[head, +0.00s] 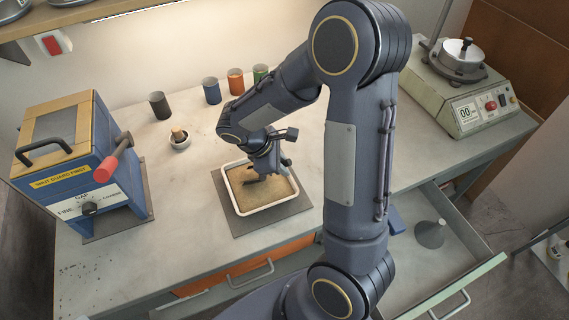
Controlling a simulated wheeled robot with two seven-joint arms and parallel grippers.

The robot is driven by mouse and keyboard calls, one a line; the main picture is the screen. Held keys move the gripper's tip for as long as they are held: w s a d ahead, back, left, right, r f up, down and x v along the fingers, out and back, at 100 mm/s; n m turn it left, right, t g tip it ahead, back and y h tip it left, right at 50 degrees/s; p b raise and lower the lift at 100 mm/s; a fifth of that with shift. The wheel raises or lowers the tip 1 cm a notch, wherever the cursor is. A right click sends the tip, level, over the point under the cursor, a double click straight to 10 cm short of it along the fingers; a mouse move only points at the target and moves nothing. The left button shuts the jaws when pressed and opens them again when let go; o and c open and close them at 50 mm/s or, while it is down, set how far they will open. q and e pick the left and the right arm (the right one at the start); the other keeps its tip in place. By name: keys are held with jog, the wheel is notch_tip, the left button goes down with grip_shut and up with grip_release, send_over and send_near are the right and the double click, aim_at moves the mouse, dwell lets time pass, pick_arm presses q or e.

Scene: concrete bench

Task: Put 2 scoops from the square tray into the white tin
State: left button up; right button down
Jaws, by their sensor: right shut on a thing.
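The square tray (293,205) has a white rim and holds tan granular material. It sits on a grey mat at the middle of the bench. My right gripper (264,175) is over the tray, pointing down at the material. It is shut on what appears to be a scoop, mostly hidden by the gripper and wrist. I cannot tell how full the scoop is. Tins stand at the back: black (159,105), blue (211,91), orange (236,82) and green (261,75). No white tin can be made out; my right arm covers part of the bench. My left gripper is not in view.
A small white bowl (180,142) with a wooden-handled thing stands left of the tray. A blue machine (75,155) with a red handle is at left. A balance-like device (463,95) is at right. An open drawer (440,262) holds a grey cone (430,234).

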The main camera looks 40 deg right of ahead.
jog(key=shift+r, duration=0.1)
jog(key=shift+r+t+y+p, duration=0.65)
jog(key=shift+r+t+y, duration=0.45)
jog(key=shift+r, duration=0.35)
jog(key=shift+r+p, duration=2.35)
jog(key=shift+r, duration=0.45)
